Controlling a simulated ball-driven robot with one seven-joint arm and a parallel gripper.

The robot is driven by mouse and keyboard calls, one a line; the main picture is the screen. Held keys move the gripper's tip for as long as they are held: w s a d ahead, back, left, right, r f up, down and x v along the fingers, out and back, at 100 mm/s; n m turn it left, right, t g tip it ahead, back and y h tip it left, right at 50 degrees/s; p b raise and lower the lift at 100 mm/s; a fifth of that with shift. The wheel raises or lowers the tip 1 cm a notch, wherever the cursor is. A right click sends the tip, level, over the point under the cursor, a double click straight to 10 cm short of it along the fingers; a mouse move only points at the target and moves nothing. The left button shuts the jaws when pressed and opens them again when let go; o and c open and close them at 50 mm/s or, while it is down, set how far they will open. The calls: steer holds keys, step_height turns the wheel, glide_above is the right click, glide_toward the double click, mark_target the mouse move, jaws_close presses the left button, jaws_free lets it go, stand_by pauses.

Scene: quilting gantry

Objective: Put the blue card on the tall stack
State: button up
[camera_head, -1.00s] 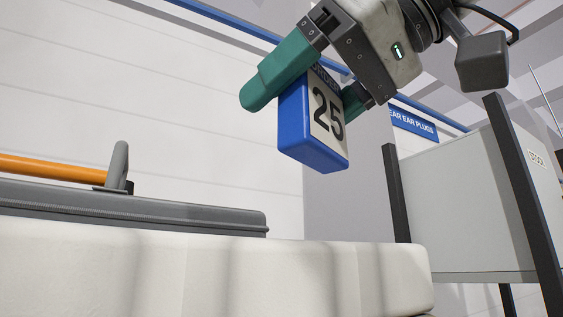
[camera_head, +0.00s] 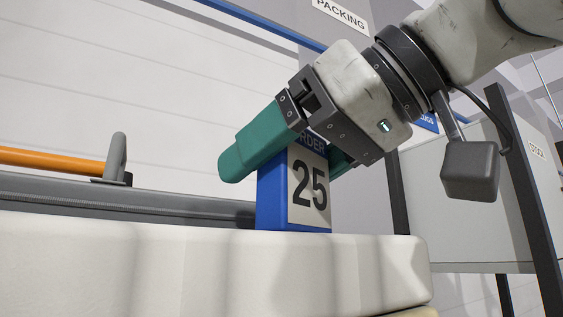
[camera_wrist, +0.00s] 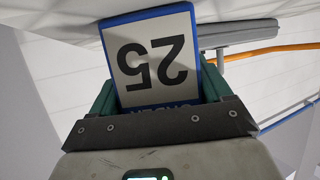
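The blue card (camera_head: 309,196) is a thick blue block with a white face reading "ORDER 25". It stands upright with its lower edge at the top of the white padded stack (camera_head: 170,265), seeming to touch it. My gripper (camera_head: 287,160), with green fingers, is shut on the card's two sides from above and tilted. In the wrist view the card (camera_wrist: 158,62) sits upside down between both fingers (camera_wrist: 158,92). Only the stack's upper layer and a sliver of a yellowish layer below it show; its height cannot be told.
The stack top right of the card is clear.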

steer(key=o, duration=0.4)
steer(key=shift+r, duration=0.15)
steer(key=b+v, duration=0.1)
steer(key=v, duration=1.1)
